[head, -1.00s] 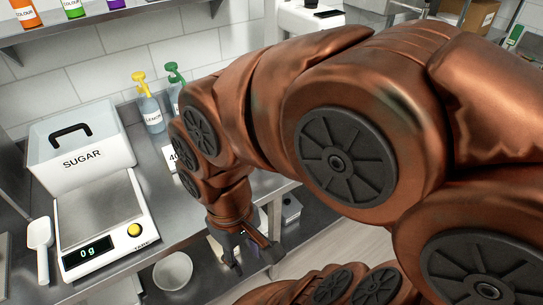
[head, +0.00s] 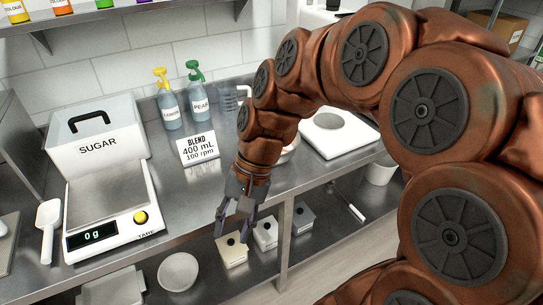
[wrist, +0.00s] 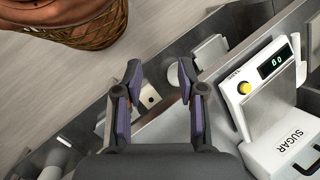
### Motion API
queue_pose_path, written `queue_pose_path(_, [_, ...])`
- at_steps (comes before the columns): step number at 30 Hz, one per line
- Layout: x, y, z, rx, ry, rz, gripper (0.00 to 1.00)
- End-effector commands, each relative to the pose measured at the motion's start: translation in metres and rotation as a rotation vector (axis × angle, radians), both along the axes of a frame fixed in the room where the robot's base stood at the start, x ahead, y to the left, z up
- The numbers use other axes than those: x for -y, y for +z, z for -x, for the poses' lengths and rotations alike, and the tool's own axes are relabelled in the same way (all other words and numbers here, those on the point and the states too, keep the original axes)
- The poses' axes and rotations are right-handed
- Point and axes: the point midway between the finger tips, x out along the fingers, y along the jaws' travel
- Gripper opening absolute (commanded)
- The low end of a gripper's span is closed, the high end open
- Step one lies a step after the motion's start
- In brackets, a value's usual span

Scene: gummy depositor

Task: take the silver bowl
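A pale grey, round bowl (head: 178,272), which looks like the silver bowl, stands upright on the lower shelf below the counter. In the wrist view the bowl (wrist: 173,73) is partly hidden by a finger. My gripper (head: 236,226) is open and empty, pointing down by the counter's front edge, above and to the right of the bowl in the head view. In the wrist view its two fingers (wrist: 159,85) are well apart, with nothing between the pads.
Small boxes with black holes, including a cream one (head: 232,250), stand right of the bowl. A pale tray (head: 112,288) lies left of it. The steel counter (head: 190,205) overhangs the shelf and carries a scale (head: 108,215), a sugar bin (head: 97,140) and a blend sign (head: 198,150).

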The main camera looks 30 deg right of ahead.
Motion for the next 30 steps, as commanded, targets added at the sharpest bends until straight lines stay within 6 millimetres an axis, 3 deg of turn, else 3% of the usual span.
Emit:
queue_pose_path(1, [0.006,-0.011,-0.018,-0.012,-0.084,-0.050,0.40])
queue_pose_path(8, [0.050,-0.021,-0.092,-0.071,-0.464,-0.286,0.40])
queue_pose_path(11, [0.084,-0.027,-0.120,-0.101,-0.632,-0.396,0.40])
queue_pose_path(15, [0.146,-0.038,-0.151,-0.139,-0.868,-0.556,0.40])
queue_pose_path(21, [0.235,-0.056,-0.169,-0.181,-1.139,-0.747,0.40])
queue_pose_path(24, [0.263,-0.060,-0.170,-0.188,-1.215,-0.804,0.40])
queue_pose_path(30, [0.283,-0.063,-0.171,-0.196,-1.274,-0.851,0.40])
